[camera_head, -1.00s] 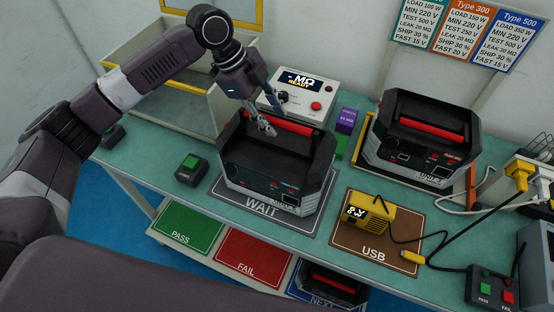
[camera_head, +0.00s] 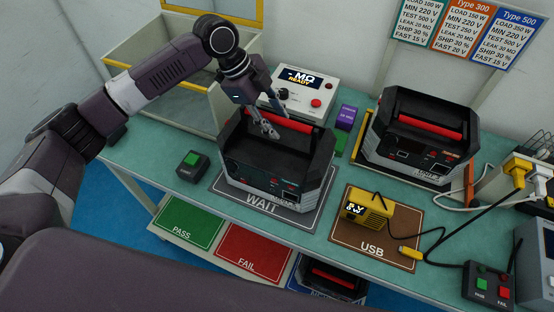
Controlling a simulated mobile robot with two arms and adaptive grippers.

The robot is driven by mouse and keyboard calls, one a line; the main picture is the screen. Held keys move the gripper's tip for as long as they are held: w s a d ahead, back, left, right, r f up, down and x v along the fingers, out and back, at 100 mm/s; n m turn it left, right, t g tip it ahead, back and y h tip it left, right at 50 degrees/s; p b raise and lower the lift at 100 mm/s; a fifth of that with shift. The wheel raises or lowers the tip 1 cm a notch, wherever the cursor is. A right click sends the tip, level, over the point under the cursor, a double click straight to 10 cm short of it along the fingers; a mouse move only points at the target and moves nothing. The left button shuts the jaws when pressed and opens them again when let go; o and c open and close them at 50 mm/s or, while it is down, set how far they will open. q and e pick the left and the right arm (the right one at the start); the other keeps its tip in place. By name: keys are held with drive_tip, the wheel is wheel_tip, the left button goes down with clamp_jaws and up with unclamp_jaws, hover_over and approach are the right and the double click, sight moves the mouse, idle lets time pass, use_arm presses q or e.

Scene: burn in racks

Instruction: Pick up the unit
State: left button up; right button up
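A dark unit (camera_head: 245,163) with light grey corners and a red top handle (camera_head: 296,125) sits upright on the grey WAIT mat (camera_head: 262,203). My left gripper (camera_head: 276,118) is at the left part of this handle, pointing down. Its two fingers show apart, one on the near side and one toward the far side. The handle's left end is hidden behind the gripper, and I cannot tell whether the fingers touch it. A similar unit (camera_head: 415,146) with a red handle stands at the right. My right gripper is not in view.
A white tester (camera_head: 325,88) reading READY stands behind the unit. A green button box (camera_head: 192,166) is left of it. A yellow USB device (camera_head: 366,209) with a cable lies on the brown mat (camera_head: 350,255). PASS (camera_head: 183,220) and FAIL (camera_head: 250,250) mats lie on the lower shelf.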

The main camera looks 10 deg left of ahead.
use_arm(q)
clamp_jaws()
idle(0.5)
drive_tip(key=shift+w+d+r, duration=0.1)
drive_tip(key=shift+w+r, duration=0.1)
drive_tip(key=shift+r, duration=0.15)
